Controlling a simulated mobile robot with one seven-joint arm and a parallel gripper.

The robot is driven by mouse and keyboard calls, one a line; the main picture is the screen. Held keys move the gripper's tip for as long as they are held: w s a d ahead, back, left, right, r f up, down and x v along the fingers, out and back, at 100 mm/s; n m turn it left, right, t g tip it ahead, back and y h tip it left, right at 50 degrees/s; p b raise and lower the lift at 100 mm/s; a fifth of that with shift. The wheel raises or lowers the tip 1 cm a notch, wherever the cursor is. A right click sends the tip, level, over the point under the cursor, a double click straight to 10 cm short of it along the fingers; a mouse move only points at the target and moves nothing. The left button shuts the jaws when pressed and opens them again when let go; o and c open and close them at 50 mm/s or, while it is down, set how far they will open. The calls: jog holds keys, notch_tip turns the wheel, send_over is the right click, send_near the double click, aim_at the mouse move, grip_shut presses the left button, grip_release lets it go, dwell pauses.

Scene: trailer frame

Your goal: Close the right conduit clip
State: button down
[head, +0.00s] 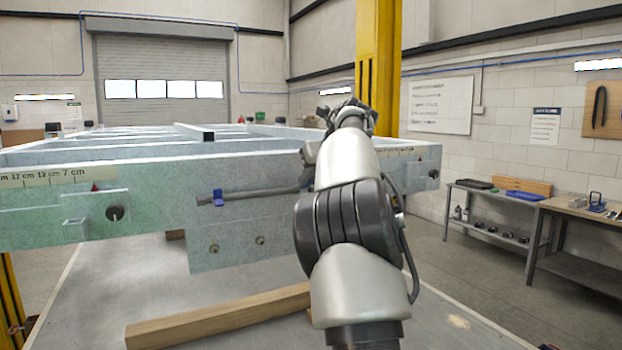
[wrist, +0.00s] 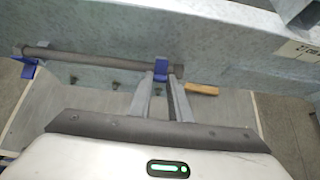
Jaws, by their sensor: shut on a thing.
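The right conduit clip (wrist: 161,66) is a small blue part near the right end of the grey conduit (wrist: 95,58) in the wrist view. My gripper (wrist: 162,76) has one finger on each side of this clip and is shut on it. I cannot tell whether the clip's latch is closed. The left conduit clip (wrist: 28,69) is also blue and sits at the conduit's left end; it also shows in the head view (head: 218,197). In the head view my arm hides the right clip and my gripper's fingertips.
The pale blue-grey trailer frame (head: 150,190) spans the view in front of me, with a marked scale along its top left. A wooden beam (head: 220,317) lies on the grey surface below. A yellow post (head: 378,50) stands behind. Workbenches (head: 570,210) are at the right.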

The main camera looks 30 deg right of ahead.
jog(key=c, duration=1.6)
grip_release()
jog(key=b+v, duration=0.1)
jog(key=v, duration=1.6)
jog(key=shift+s+r, duration=0.15)
